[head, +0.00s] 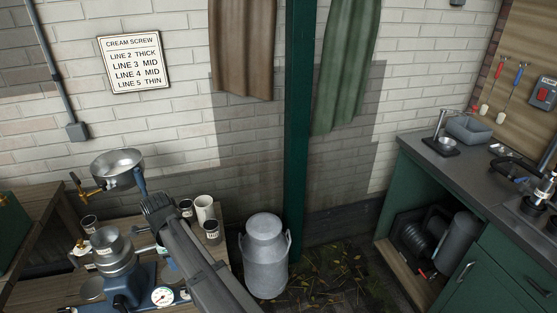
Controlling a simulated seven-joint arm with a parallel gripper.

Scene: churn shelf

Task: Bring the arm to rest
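My arm reaches up from the bottom edge in the head view, a dark grey link slanting to the upper left. Its far end, where my gripper (157,204) is, stands in front of the cream separator (128,284) and left of the cups. The fingers cannot be made out, so I cannot tell whether they are open or shut. No held object can be made out. The arm hides part of the separator's blue stand and of the wooden bench (45,292).
The separator's metal bowl (118,162) stands close to my gripper. A white cup (204,207) and dark labelled cups (212,232) are right of it. A milk churn (265,258) stands on the floor. A green cabinet (490,275) is at right. A sign (135,63) hangs above.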

